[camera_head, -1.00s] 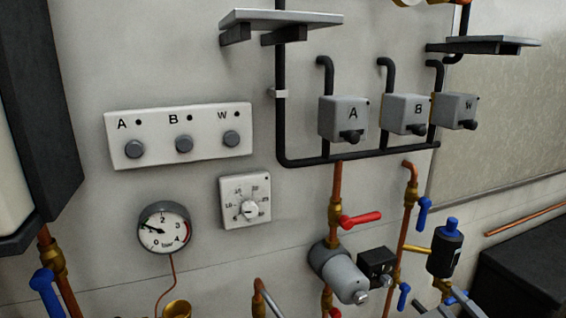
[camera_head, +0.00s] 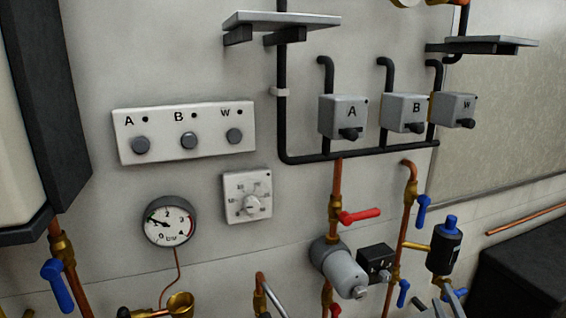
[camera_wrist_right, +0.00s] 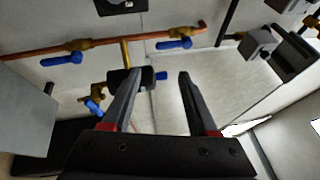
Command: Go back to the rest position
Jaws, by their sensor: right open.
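My right gripper (camera_head: 444,305) shows only by its grey fingertips at the bottom edge of the head view, just below the black cylinder with the blue cap (camera_head: 444,246). In the right wrist view my right gripper (camera_wrist_right: 158,78) has its two fingers spread apart with nothing between them. Beyond the left finger is a black fitting with a blue tip (camera_wrist_right: 140,79). I cannot tell whether the finger touches it. My left gripper does not show.
A panel with A, B, W buttons (camera_head: 185,132), a pressure gauge (camera_head: 170,221) and a dial (camera_head: 247,196) are on the wall. Copper pipes carry a red lever (camera_head: 360,215) and blue levers (camera_head: 423,211). Shelves (camera_head: 283,20) jut out above. A dark box (camera_head: 520,270) stands lower right.

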